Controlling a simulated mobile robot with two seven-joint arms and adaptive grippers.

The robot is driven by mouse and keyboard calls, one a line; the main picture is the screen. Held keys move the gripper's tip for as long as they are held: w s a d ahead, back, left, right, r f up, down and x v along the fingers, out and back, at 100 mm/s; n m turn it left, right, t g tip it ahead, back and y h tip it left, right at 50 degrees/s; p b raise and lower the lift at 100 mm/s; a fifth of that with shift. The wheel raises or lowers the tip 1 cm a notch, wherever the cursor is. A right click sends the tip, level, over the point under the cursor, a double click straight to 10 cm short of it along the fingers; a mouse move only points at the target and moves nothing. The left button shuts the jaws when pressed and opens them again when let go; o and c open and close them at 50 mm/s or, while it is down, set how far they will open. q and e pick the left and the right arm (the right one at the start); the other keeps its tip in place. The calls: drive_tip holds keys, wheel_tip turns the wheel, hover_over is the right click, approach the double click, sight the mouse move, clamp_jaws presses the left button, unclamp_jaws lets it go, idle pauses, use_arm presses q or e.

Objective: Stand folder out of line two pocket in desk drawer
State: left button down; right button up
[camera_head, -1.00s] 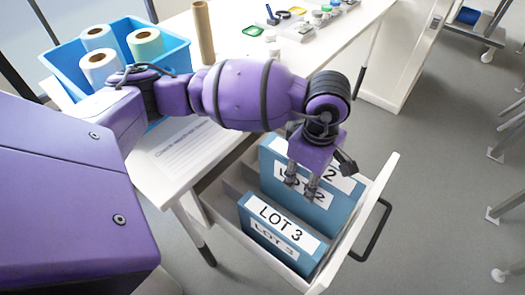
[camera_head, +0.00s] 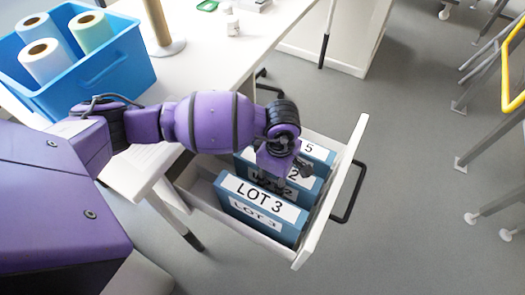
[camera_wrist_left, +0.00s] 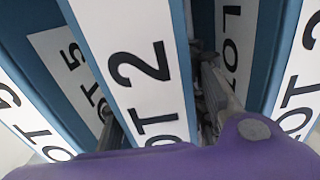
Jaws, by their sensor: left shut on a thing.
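A blue folder labelled LOT 2 (camera_head: 309,187) stands roughly upright in the open desk drawer (camera_head: 186,187). My left gripper (camera_head: 272,186) is over its top edge and shut on it. In the left wrist view the LOT 2 label (camera_wrist_left: 135,58) lies between the fingers. The blue LOT 3 folder (camera_head: 262,208) stands just in front of it. A blue LOT 5 folder (camera_head: 318,153) stands behind, partly hidden by my wrist; it also shows in the left wrist view (camera_wrist_left: 62,65). The drawer bottom under LOT 2 is hidden. My right gripper is not in view.
The white desk (camera_head: 205,62) is above and left of the drawer. A blue bin (camera_head: 105,80) with paper rolls stands on it, beside a brown tube on a base (camera_head: 165,46). The drawer's black handle (camera_head: 350,195) faces right. Open floor lies to the right.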

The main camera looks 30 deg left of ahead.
use_arm(q)
drive_tip(key=shift+w+r, duration=0.1)
drive_tip(key=shift+w, duration=0.05)
drive_tip(key=c, duration=1.1)
unclamp_jaws()
wheel_tip(320, 180, up, 12)
drive_tip(key=shift+r+p, duration=0.1)
drive_tip(key=shift+p, duration=0.45)
